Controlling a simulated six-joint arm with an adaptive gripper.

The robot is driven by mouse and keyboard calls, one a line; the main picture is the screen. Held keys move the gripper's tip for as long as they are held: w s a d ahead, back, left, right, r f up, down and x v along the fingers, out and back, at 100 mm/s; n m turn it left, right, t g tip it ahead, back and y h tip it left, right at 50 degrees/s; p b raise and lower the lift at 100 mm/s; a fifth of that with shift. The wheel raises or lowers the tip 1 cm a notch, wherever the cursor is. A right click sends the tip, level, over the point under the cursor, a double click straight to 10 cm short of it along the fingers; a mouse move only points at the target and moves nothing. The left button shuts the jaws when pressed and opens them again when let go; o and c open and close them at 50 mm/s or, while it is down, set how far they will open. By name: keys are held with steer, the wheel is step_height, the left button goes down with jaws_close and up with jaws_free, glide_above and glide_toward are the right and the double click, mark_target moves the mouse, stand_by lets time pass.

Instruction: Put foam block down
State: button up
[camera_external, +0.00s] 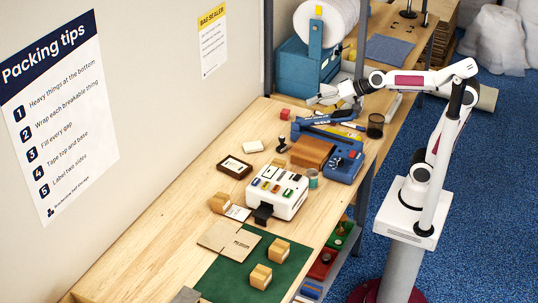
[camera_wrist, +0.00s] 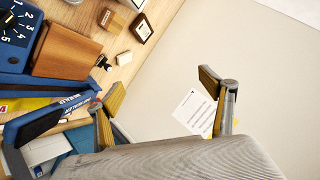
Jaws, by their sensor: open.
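A small cream block (camera_external: 254,145), which looks like the foam block, lies on the wooden bench behind the white labelled machine. It also shows in the wrist view (camera_wrist: 124,58). My gripper (camera_external: 318,98) is raised above the back of the bench, to the right of the cream block and clear of it. In the wrist view its two yellow-padded fingers (camera_wrist: 163,96) are spread apart. Nothing shows between them except the wall and a paper notice beyond.
A dark stamp (camera_external: 282,144), framed card (camera_external: 234,167) and red block (camera_external: 285,113) stand nearby. The white machine (camera_external: 277,190) and green mat (camera_external: 238,279) are farther forward. The bench's left side is bare.

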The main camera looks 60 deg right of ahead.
steer(key=s+d+f+n+g+h, duration=0.1)
steer(key=s+d+f+n+g, duration=0.1)
steer(key=s+f, duration=0.5)
steer(key=s+d+f+n+g+h, duration=0.2)
steer(key=s+d+f+n, duration=0.3)
steer(key=s, duration=1)
steer(key=shift+d+f+g, duration=0.6)
steer(key=shift+d+f, duration=0.15)
steer(key=shift+f, duration=0.2)
stand_by(0.3)
steer(key=o, duration=0.5)
steer(key=shift+o, duration=0.2)
steer(key=shift+a, duration=0.1)
